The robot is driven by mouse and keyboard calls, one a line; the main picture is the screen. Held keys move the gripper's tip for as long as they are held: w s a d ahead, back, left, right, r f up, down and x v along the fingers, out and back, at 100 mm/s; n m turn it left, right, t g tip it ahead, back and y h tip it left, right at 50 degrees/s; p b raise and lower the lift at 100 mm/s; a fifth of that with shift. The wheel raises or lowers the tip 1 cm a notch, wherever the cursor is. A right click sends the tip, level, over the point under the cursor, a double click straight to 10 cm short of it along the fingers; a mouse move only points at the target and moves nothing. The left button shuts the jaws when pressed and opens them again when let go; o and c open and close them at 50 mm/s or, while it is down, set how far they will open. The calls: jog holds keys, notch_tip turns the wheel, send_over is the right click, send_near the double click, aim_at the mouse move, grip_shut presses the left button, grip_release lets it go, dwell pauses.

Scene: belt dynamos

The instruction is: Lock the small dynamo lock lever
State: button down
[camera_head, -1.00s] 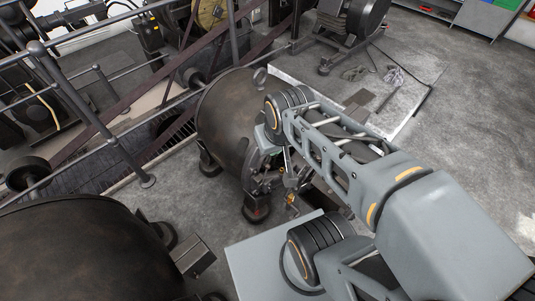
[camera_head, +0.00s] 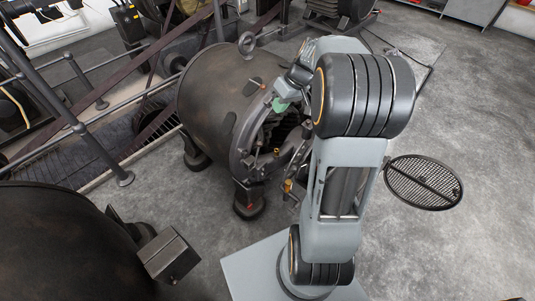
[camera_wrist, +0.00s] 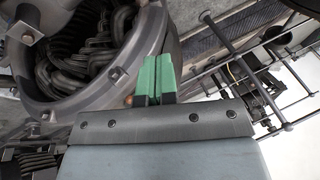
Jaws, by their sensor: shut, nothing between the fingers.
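The dynamo (camera_head: 208,100) is a dark brown drum on feet at the middle of the head view. Its right end is open, and coiled windings show inside the ring-shaped rim (camera_wrist: 151,30) in the wrist view. My gripper (camera_head: 281,104) is shut and empty, with its green fingertips (camera_wrist: 155,77) together beside the rim. A small orange-brown knob (camera_wrist: 129,100) shows just left of the fingertips, apparently apart from them. Small fittings, one brass-coloured (camera_head: 288,185), sit by the lower rim. I cannot tell which part is the lock lever; my arm hides part of the right end.
A round dark grille (camera_head: 424,183) shows right of my arm. A larger dark drum (camera_head: 60,240) fills the lower left, with a box (camera_head: 168,256) beside it. Railings (camera_head: 75,125) run along the left. The floor at right is mostly clear.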

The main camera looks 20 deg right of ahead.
jog(key=w+d+f+b, duration=0.1)
jog(key=d+f+b, duration=0.1)
jog(key=f, duration=0.3)
jog(key=w+d+f+n+t+y+b, duration=0.1)
jog(key=w+d+f+b, duration=0.1)
jog(key=d+f, duration=0.3)
jog(key=shift+w+d+f+y+b, duration=0.2)
jog(key=shift+w+f+y+b, duration=0.1)
jog(key=shift+b, duration=0.1)
jog(key=w+a+f+b, duration=0.2)
jog(key=a+f+b, duration=0.2)
jog(key=a+f, duration=0.5)
jog(key=shift+s, duration=0.15)
